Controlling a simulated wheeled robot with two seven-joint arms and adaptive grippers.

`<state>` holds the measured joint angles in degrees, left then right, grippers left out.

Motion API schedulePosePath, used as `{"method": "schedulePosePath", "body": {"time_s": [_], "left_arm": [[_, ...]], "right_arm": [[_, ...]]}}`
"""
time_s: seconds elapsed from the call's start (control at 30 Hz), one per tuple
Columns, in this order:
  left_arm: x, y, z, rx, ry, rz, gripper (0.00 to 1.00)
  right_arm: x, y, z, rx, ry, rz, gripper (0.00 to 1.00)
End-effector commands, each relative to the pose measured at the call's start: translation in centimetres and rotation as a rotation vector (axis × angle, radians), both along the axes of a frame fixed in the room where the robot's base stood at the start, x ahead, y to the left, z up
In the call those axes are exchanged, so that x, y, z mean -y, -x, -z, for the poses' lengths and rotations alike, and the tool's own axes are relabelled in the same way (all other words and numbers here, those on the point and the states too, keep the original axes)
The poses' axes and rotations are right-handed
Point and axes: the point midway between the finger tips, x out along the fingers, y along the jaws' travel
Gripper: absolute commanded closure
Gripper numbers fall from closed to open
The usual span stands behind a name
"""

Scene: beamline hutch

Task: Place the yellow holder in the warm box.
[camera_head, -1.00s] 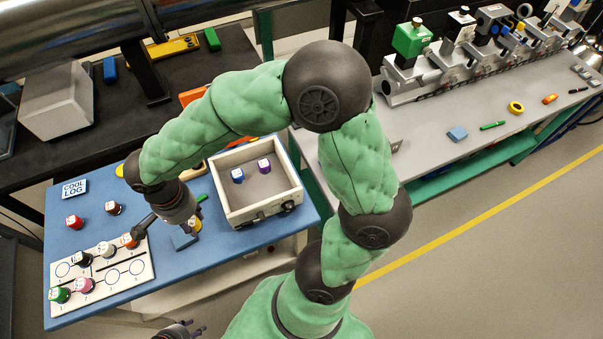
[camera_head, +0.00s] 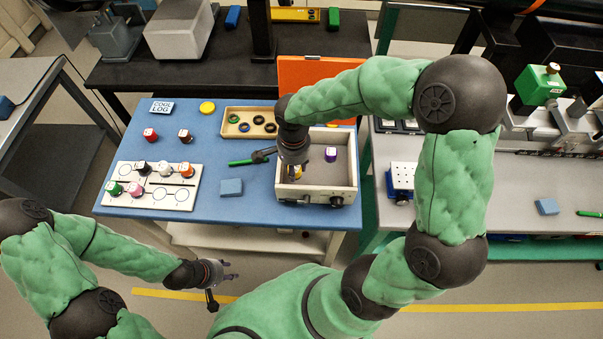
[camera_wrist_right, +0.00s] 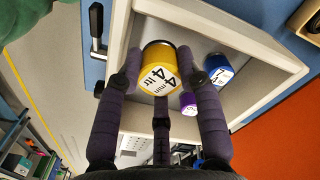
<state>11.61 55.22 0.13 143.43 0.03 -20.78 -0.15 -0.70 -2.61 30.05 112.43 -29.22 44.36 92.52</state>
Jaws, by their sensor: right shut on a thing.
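The yellow holder (camera_head: 301,182) is in my right gripper (camera_head: 299,174), over the inside of the cream warm box (camera_head: 346,197). In the right wrist view the fingers (camera_wrist_right: 163,88) close around the yellow holder (camera_wrist_right: 160,65), whose labelled top faces the camera. Its height above the box floor is hard to tell. A purple-topped holder (camera_head: 330,154) stands inside the box, and a blue one (camera_wrist_right: 218,68) shows in the right wrist view. The orange lid (camera_head: 305,75) stands open behind. My left gripper (camera_head: 231,270) is open and empty, in front of the blue table.
A white numbered board (camera_head: 183,199) with several holders stands at left. A wooden tray (camera_head: 228,129) with rings, a green marker (camera_head: 240,162) and a blue block (camera_head: 231,187) lie left of the box. Red (camera_head: 150,135) and dark (camera_head: 185,136) holders stand behind the board.

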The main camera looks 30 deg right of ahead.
Motion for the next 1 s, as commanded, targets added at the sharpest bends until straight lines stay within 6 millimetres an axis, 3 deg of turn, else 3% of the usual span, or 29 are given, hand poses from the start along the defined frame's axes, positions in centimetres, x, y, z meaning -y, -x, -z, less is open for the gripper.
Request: {"method": "schedulePosePath", "body": {"time_s": [0.1, 0.37, 0.6, 1.0], "left_arm": [[0.0, 0.0, 0.4, 0.0, 0.0, 0.0, 0.6], [0.0, 0.0, 0.6, 0.0, 0.0, 0.0, 0.6], [0.0, 0.0, 1.4, 0.0, 0.0, 0.0, 0.6], [0.0, 0.0, 1.8, 0.0, 0.0, 0.0, 0.6]], "right_arm": [[1.1, -0.2, 1.4, 0.0, -0.001, 0.002, 0.97], [2.1, -0.5, 2.6, 0.0, 0.0, 0.002, 0.97], [2.3, -0.5, 5.7, -0.001, -0.001, 0.0, 0.97], [2.3, -0.5, 6.1, 0.002, -0.001, 0.001, 0.97]]}}
